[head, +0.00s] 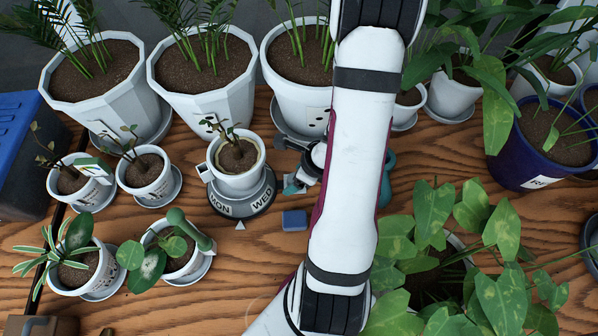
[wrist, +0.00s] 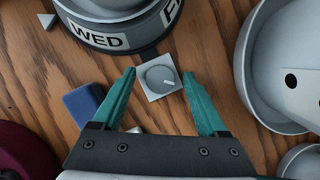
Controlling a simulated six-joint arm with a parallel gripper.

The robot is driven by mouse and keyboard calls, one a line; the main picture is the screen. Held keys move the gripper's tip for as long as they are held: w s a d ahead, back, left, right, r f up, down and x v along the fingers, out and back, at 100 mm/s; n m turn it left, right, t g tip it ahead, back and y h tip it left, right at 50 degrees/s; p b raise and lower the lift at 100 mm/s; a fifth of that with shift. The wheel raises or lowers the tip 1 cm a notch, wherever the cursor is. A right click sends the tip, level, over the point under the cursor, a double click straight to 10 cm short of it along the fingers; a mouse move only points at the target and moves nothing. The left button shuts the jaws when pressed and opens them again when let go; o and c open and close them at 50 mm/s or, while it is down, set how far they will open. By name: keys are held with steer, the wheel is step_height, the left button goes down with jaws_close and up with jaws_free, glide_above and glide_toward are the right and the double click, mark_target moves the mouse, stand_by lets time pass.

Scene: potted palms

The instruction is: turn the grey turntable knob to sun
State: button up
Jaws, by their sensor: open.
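The grey turntable (head: 258,206) carries a white pot with a small plant. Its rim shows MON and WED in the head view. A white triangle marker (head: 240,226) lies in front, between those labels. In the wrist view the turntable rim (wrist: 98,40) shows WED and part of another label. Beside it, a small round grey knob (wrist: 158,77) sits on a white square plate, its white line pointing right and slightly down. My gripper (wrist: 159,74) is open, its teal fingertips on either side of the knob in the picture; I cannot tell their height. My arm hides the knob in the head view.
A blue block (head: 294,220) lies right of the turntable and left of my gripper in the wrist view. Small potted plants stand to the left, large white pots behind. A grey-white pot (wrist: 290,70) stands close on the right. Leafy plants (head: 450,250) crowd the right front.

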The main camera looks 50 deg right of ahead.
steer(key=a+v, duration=0.1)
steer(key=v, duration=1.4)
steer(key=shift+d+r, duration=0.35)
steer(key=shift+d, duration=0.1)
steer(key=w+d+n+g+y, duration=0.1)
steer(key=d+n+y, duration=0.2)
steer(key=d+n, duration=0.1)
steer(key=x, duration=1)
steer(key=d+x, duration=0.1)
steer(key=x, duration=0.5)
steer(key=shift+s+f, duration=0.1)
steer(key=shift+f, duration=0.1)
jaws_close()
